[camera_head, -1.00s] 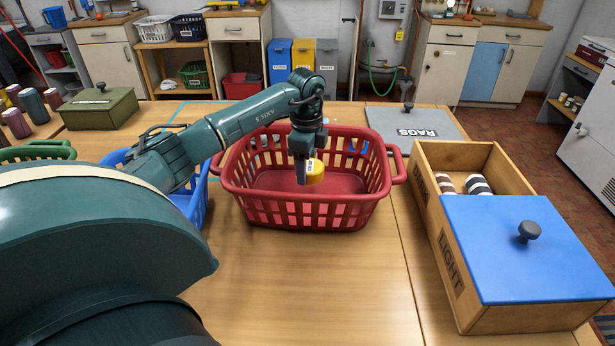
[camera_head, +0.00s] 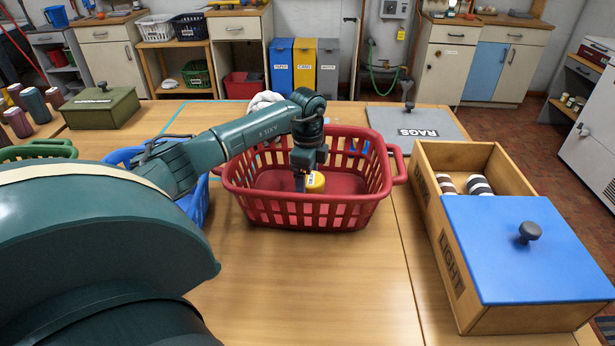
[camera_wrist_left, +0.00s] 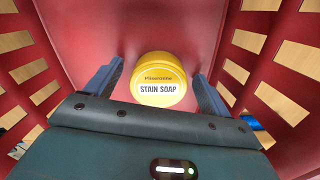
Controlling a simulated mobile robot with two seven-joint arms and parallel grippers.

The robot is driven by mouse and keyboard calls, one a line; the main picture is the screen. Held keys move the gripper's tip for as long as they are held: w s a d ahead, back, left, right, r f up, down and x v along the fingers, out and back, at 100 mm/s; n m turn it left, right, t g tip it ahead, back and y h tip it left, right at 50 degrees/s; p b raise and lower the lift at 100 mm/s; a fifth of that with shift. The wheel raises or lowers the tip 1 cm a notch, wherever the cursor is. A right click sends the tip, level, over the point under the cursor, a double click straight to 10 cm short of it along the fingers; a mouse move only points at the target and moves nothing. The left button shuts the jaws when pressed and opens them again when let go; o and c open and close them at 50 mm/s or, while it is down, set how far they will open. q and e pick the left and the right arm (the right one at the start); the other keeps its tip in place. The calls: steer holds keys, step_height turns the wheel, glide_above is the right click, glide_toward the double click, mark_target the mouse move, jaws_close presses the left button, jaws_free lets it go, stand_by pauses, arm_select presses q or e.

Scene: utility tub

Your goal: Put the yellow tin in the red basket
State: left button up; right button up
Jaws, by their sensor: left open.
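The yellow tin (camera_head: 315,181), labelled "STAIN SOAP" in the left wrist view (camera_wrist_left: 158,78), is inside the red basket (camera_head: 305,213), low near its floor. My left gripper (camera_head: 304,183) points down into the basket at the tin. In the left wrist view its two fingers (camera_wrist_left: 155,90) stand apart, one on each side of the tin, with a gap showing beside it. Whether the tin rests fully on the basket floor is hard to tell. My right gripper is not in view.
A blue basket (camera_head: 196,207) stands just left of the red one, partly behind my arm. An open wooden box (camera_head: 459,263) with a blue lid (camera_head: 520,262) stands at the right. A grey "RAGS" lid (camera_head: 416,123) lies behind. The table front is clear.

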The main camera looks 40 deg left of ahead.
mark_target(308, 178)
arm_select(q)
step_height(308, 178, up, 12)
steer(key=shift+r+b, duration=0.2)
steer(key=shift+b, duration=0.2)
stand_by(0.7)
